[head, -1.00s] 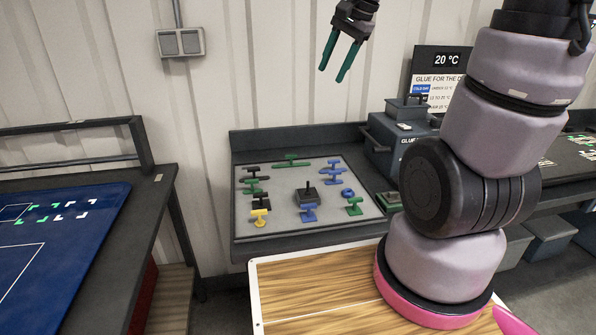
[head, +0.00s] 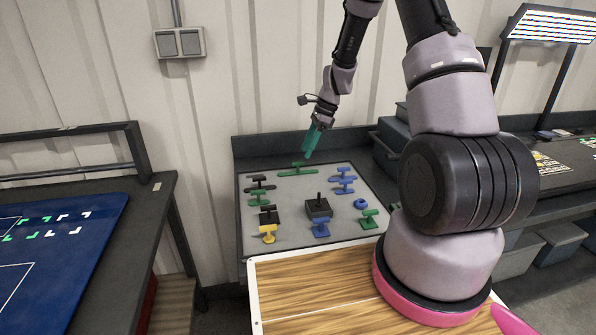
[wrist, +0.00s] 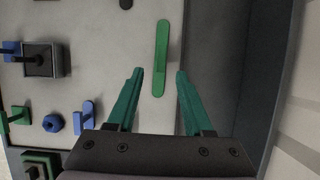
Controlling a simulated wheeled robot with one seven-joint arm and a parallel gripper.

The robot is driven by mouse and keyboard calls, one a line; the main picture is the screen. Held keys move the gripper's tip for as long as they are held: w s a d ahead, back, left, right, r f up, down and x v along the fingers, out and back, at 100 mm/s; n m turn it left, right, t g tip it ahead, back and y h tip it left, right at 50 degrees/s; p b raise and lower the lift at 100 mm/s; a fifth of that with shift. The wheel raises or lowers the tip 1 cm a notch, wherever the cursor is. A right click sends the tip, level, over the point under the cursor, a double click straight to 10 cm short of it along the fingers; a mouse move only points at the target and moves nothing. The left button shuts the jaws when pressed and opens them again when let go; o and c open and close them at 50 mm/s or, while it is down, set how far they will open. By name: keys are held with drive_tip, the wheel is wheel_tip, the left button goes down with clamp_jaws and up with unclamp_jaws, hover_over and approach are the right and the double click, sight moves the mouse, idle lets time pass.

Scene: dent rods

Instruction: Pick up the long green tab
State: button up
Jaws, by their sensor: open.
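The long green tab (head: 298,169) lies at the back of the grey tray (head: 284,232) in the head view. In the wrist view the long green tab (wrist: 161,58) is a narrow bar with rounded ends, running up and down the picture. My gripper (head: 309,155) hangs just above it with teal fingers pointing down. In the wrist view my gripper (wrist: 158,72) is open, with the tab's near end between the lines of its two fingertips. Nothing is held. A gap between fingers and tab seems to remain, but its height is hard to tell.
Blue tabs (head: 344,183), a dark block with a knob (head: 318,207), a blue ring (head: 360,204), a yellow tab (head: 268,233) and a shorter green tab (head: 369,219) stand on the tray. The bench's raised back edge (head: 300,144) runs close behind the long tab.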

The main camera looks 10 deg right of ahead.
sight(299, 164)
drive_tip(key=shift+a+x, duration=0.2)
drive_tip(key=shift+x, duration=3.35)
drive_tip(key=shift+r, duration=0.1)
clamp_jaws()
